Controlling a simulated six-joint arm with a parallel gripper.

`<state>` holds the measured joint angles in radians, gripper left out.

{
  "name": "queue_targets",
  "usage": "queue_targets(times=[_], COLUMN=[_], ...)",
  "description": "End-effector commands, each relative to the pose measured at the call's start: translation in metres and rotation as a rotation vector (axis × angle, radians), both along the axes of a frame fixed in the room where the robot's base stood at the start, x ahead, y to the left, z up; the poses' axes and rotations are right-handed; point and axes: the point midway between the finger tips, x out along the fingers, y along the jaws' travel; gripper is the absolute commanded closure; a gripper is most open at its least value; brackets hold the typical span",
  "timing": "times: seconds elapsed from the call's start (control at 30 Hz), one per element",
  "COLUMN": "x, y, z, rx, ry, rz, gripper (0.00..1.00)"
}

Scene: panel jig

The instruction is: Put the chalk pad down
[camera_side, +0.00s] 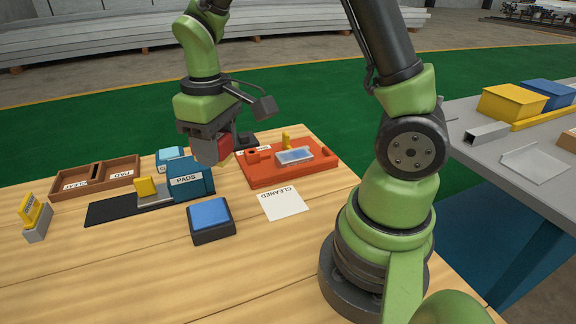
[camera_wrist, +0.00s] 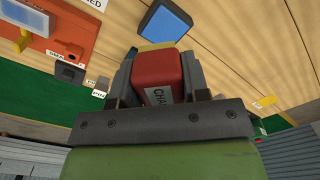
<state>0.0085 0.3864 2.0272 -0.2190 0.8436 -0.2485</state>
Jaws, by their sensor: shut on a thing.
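The chalk pad (camera_wrist: 153,72) is a red block with a pale yellow face at its far end and a white label, partly covered, in the wrist view. My gripper (camera_wrist: 157,62) is shut on it, one finger along each side. In the side view, my gripper (camera_side: 211,158) holds the chalk pad (camera_side: 226,147) above the table, behind the blue PADS holder (camera_side: 193,181) and left of the orange-red jig (camera_side: 262,178). The finger hides part of the pad there. I cannot tell the exact gap below it.
A grey-blue panel (camera_side: 295,155) lies on the jig. A CLEANED sheet (camera_side: 285,203) and a blue-topped dark block (camera_side: 211,220) are in front. A wooden two-compartment tray (camera_side: 128,170), a black strip (camera_side: 103,212) and a yellow piece in a grey stand (camera_side: 37,236) are left. The front table is clear.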

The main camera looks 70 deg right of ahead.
Motion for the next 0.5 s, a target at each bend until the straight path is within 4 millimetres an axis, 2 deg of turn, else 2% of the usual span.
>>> queue_targets(times=[0.17, 0.3, 0.5], x=[-0.006, -0.016, -0.033], y=[-0.023, -0.051, -0.080], z=[-0.018, -0.038, -0.061], rx=[0.000, 0.002, 0.002], ry=[0.008, 0.009, 0.005], rz=[0.151, 0.360, 0.623], gripper=[0.80, 0.80, 0.80])
